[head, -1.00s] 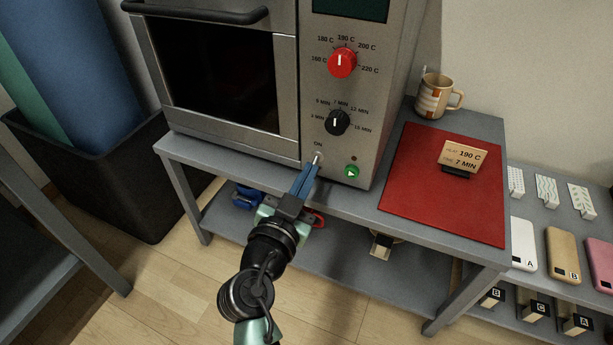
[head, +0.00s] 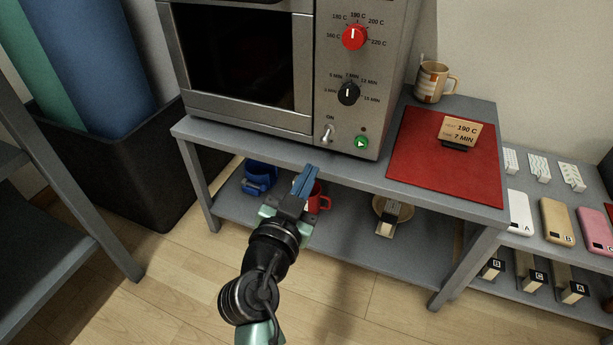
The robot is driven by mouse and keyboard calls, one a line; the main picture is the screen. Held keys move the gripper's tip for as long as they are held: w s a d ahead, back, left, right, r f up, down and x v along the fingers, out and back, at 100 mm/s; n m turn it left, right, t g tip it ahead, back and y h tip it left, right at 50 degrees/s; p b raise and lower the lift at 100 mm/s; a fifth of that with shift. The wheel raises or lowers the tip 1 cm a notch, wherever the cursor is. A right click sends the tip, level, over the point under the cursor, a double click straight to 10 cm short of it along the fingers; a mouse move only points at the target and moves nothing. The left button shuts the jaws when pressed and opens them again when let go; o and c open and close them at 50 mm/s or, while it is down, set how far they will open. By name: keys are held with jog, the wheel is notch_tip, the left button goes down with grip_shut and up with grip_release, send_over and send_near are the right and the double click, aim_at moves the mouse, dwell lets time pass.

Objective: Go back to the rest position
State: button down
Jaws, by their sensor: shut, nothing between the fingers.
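My gripper (head: 305,181) is shut and empty, with its blue fingers together. It is in front of the grey table's front edge, below and apart from the oven's ON switch (head: 328,133). The oven (head: 260,122) stands on the table, its door shut. Its red knob (head: 354,38) points up to about 190 C and its black knob (head: 348,93) up to about 7 MIN. The green button (head: 361,142) is to the right of the switch. The switch lever seems to point up.
A red mat (head: 430,170) with a 190 C, 7 MIN card (head: 459,132) and a striped mug (head: 434,80) are on the table (head: 345,172). A red mug (head: 320,200) and blue object (head: 258,178) are on the lower shelf, behind my gripper. A dark bin (head: 130,165) stands left.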

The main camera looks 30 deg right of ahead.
jog(key=w+a+r+n+t+y+p, duration=0.15)
jog(key=a+r+p, duration=0.25)
jog(key=r, duration=0.7)
jog(key=a+r+n+t+y+p, duration=0.1)
jog(key=a+r+t+p, duration=0.2)
jog(key=r, duration=0.9)
jog(key=a+r+n+t+y+p, duration=0.2)
jog(key=a+r+t+p, duration=0.15)
jog(key=r, duration=0.75)
jog(key=s+a+r+n+t+y+p, duration=0.3)
jog(key=s+a+r+p, duration=0.1)
jog(key=r, duration=0.7)
jog(key=s+a+r+n+t+y+p, duration=0.25)
jog(key=s+a+r+p, duration=0.2)
jog(key=r, duration=0.55)
jog(key=s+a+r+n+t+y+p, duration=0.25)
jog(key=s+a+r+p, duration=0.2)
jog(key=r, duration=0.65)
notch_tip(320, 180, up, 34)
jog(key=d+p, duration=0.1)
jog(key=p, duration=3.2)
jog(key=shift+p, duration=0.4)
jog(key=shift+f+y, duration=0.1)
jog(key=shift+y, duration=0.15)
